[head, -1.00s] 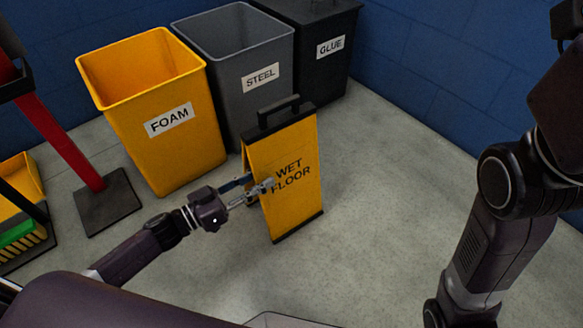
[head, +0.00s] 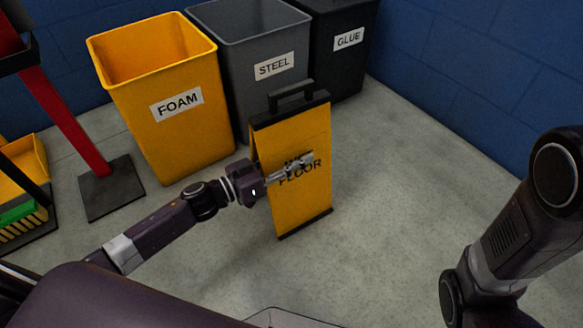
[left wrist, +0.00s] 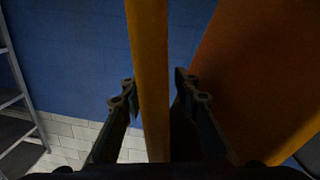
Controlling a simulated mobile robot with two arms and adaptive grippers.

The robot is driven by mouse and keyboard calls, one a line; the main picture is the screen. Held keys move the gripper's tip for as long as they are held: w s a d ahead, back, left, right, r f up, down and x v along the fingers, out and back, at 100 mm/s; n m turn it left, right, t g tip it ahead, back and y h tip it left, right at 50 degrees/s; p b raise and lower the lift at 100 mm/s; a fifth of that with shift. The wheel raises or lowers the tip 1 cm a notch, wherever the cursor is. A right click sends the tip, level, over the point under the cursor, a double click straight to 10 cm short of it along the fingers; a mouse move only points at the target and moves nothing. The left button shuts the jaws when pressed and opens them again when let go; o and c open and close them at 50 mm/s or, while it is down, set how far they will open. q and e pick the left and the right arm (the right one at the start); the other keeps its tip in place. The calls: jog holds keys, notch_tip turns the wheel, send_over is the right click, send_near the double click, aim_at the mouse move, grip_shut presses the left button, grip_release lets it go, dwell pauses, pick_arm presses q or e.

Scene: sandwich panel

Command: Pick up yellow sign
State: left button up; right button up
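The yellow wet floor sign (head: 303,208) stands upright on the floor, with a black handle (head: 291,94) on top. My left gripper (head: 306,159) is at the sign's left edge, with a finger in front of the front panel, covering part of the lettering. In the left wrist view, the fingers (left wrist: 156,92) are apart on either side of a yellow panel seen edge-on (left wrist: 149,60). A second orange panel (left wrist: 255,70) lies to the right. I see no firm grip on the panel. My right gripper is out of view; only its arm shows.
Yellow foam bin (head: 172,135), grey steel bin (head: 240,90) and dark glue bin (head: 338,70) stand behind the sign. A red post on a black base (head: 112,188) and a yellow bucket (head: 22,180) are at left. Floor to the sign's right is clear.

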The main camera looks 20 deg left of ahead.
pick_arm(q)
jog(key=shift+w+r, duration=0.1)
grip_shut()
dwell(0.4)
jog(key=shift+d, duration=0.1)
